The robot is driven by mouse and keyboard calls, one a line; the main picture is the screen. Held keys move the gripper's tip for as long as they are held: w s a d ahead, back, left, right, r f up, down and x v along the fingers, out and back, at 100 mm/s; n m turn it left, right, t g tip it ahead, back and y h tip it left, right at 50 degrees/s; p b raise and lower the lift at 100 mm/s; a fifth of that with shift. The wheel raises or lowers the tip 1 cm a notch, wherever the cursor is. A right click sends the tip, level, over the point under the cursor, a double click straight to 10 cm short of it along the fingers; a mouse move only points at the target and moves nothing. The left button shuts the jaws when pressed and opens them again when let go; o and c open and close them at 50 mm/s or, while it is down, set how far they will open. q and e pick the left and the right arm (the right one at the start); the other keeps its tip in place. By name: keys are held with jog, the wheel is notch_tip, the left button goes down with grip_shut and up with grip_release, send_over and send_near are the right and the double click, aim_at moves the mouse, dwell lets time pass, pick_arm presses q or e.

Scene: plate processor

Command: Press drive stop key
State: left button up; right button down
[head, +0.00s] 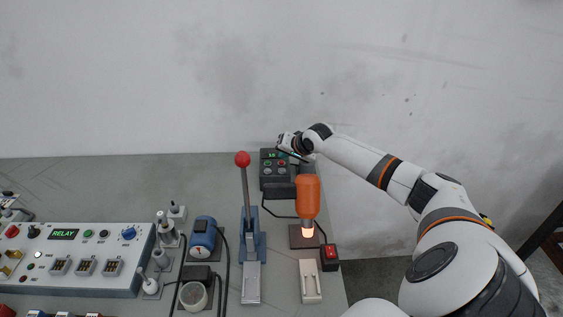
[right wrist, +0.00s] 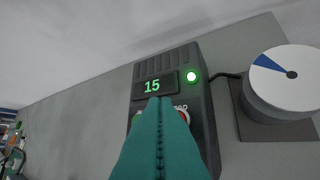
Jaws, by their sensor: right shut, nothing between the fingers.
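The dark drive box (right wrist: 204,125) stands at the back of the bench. It also shows in the head view (head: 272,183). In the right wrist view its display (right wrist: 153,86) reads 15 in green, and a green lamp (right wrist: 191,76) is lit. The red key (right wrist: 185,115), under lettering ending in "OP", is mostly hidden by my fingers; a sliver of the green key (right wrist: 134,119) shows on the left. My right gripper (right wrist: 157,100) is shut and empty, with teal fingers over the box front. I cannot tell whether it touches a key. My left gripper is out of view.
A white disc with a blue wedge (right wrist: 290,75) sits right of the box. In the head view, an orange-topped device (head: 308,196) and a red-knobbed lever (head: 243,160) stand in front. A relay panel (head: 75,262) lies left. Bare bench (head: 100,185) spreads at back left.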

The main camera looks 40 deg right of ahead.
dwell(0.4)
jog(key=shift+f, duration=0.9)
dwell(0.7)
jog(key=shift+r+p, duration=0.9)
jog(key=shift+p, duration=0.25)
notch_tip(320, 180, up, 5)
jog(key=p, duration=0.5)
